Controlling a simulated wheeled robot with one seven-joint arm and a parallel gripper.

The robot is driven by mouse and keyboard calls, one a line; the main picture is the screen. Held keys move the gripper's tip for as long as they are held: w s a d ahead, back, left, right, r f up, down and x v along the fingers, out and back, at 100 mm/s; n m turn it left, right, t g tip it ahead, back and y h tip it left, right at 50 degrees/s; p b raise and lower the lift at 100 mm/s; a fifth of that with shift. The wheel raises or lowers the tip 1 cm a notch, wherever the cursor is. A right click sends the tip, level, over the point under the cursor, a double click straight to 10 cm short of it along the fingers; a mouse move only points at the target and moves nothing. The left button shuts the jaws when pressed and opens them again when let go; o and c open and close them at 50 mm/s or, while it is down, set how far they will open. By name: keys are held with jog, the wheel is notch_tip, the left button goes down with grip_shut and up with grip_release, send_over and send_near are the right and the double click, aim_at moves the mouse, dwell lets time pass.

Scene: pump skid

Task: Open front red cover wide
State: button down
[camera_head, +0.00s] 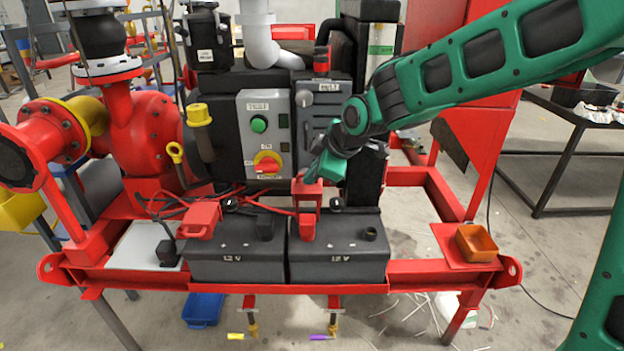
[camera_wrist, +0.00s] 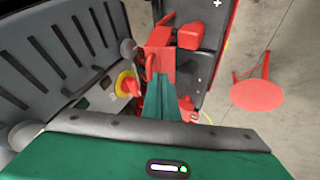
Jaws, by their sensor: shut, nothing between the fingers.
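A red cover (camera_head: 308,188) stands above the terminal area of the right black 12V battery (camera_head: 345,262). It looks tilted up, but I cannot tell how far open it is. In the wrist view a red cover with a small loop (camera_wrist: 160,48) is right at my fingertips. My gripper (camera_head: 311,174) reaches in from the upper right and is shut and empty. Its green fingers also show in the wrist view (camera_wrist: 160,82), close against or touching the cover; contact is unclear. A second red cover (camera_head: 202,215) sits low on the left 12V battery (camera_head: 232,262).
Behind stands a grey control panel (camera_head: 264,135) with a green button and a red-yellow rotary switch (camera_head: 267,163). Red cables (camera_head: 262,208) run between the batteries and panel. The battery fronts are clear.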

jog(key=shift+w+r+m+g, duration=0.15)
jog(key=shift+w+r+g, duration=0.15)
jog(key=shift+w+g, duration=0.35)
jog(key=shift+w+r+m+g, duration=0.15)
jog(key=shift+w+r+g, duration=0.25)
jog(key=shift+w, duration=0.45)
jog(key=shift+w+d+r, duration=0.1)
jog(key=shift+w+r, duration=0.15)
jog(key=shift+w, duration=0.75)
